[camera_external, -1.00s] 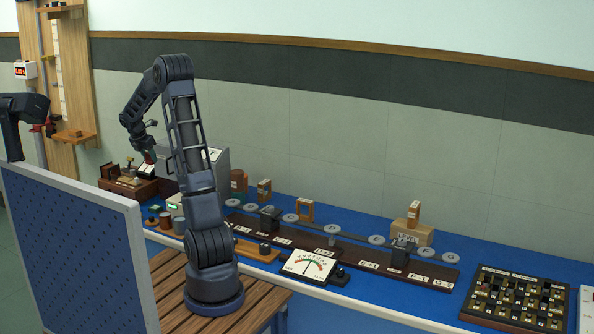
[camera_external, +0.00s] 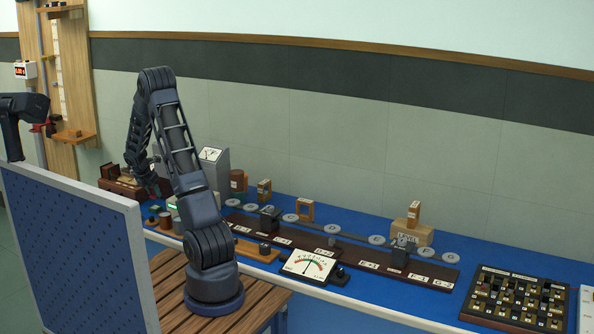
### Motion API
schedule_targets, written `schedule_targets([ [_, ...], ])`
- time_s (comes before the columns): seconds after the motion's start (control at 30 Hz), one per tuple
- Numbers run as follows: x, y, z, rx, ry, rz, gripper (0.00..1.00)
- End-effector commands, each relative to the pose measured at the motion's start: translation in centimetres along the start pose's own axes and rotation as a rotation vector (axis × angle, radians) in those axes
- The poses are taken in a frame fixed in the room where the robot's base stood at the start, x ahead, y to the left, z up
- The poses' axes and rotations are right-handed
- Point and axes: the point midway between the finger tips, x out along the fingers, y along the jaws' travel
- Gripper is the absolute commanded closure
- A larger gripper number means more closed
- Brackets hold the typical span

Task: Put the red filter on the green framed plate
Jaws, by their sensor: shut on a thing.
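My gripper (camera_external: 154,189) points down at the left end of the blue bench, low over the small pieces there. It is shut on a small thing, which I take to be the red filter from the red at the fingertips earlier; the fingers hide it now. A small green-topped piece (camera_external: 155,208) lies just below the gripper and may be the green framed plate; it is too small to be sure. I cannot tell whether the held thing touches it.
A wooden box (camera_external: 112,184) stands behind left of the gripper, and a grey meter cabinet (camera_external: 213,162) behind right. Small round pieces (camera_external: 165,220) stand close by. A dark rail (camera_external: 340,256) with discs and a dial meter (camera_external: 309,264) lie to the right. A blue pegboard (camera_external: 75,250) stands in front.

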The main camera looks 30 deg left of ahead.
Motion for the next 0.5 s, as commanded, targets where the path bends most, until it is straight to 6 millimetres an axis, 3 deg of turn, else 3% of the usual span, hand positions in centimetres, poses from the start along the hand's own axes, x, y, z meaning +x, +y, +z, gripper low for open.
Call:
schedule_targets([
  [0.3,3.4,0.0,-1.5,-0.003,0.0,-0.001,0.84],
  [0.5,3.8,0.0,-1.6,-0.001,0.0,0.0,0.84],
])
